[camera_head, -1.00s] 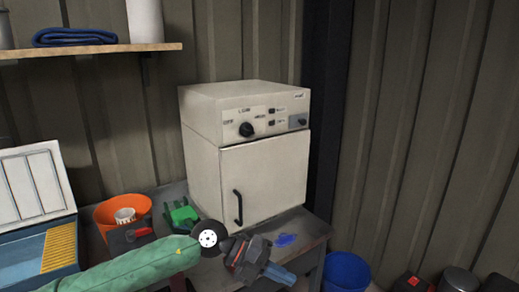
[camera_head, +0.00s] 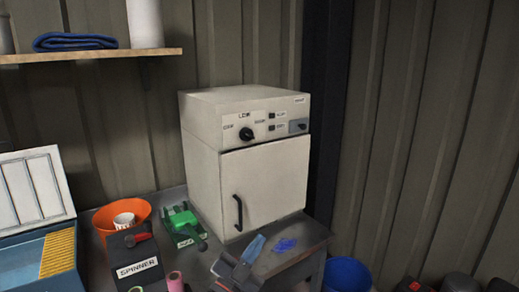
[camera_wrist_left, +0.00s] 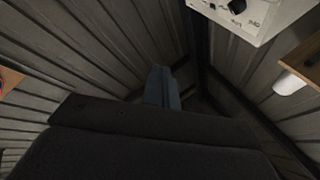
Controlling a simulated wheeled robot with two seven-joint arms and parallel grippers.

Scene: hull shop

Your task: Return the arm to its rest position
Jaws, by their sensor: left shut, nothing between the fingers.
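My left gripper (camera_head: 254,248) shows at the bottom middle of the head view, dark grey with blue fingers pointing up and to the right. The fingers are together with nothing between them. It appears in front of the table's front part, below the cream cabinet; whether it touches the table I cannot tell. In the left wrist view the shut blue fingers (camera_wrist_left: 160,88) point toward a corner of corrugated wall. The rest of the left arm is mostly out of the head view. My right gripper is not in view.
A cream cabinet (camera_head: 262,185) with a shut door stands on the table (camera_head: 303,240). Left of it are a green item (camera_head: 182,222), an orange bucket (camera_head: 108,218), a box labelled SPINNER (camera_head: 136,262) and an open blue case (camera_head: 25,262). A blue bucket (camera_head: 346,273) is at the right.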

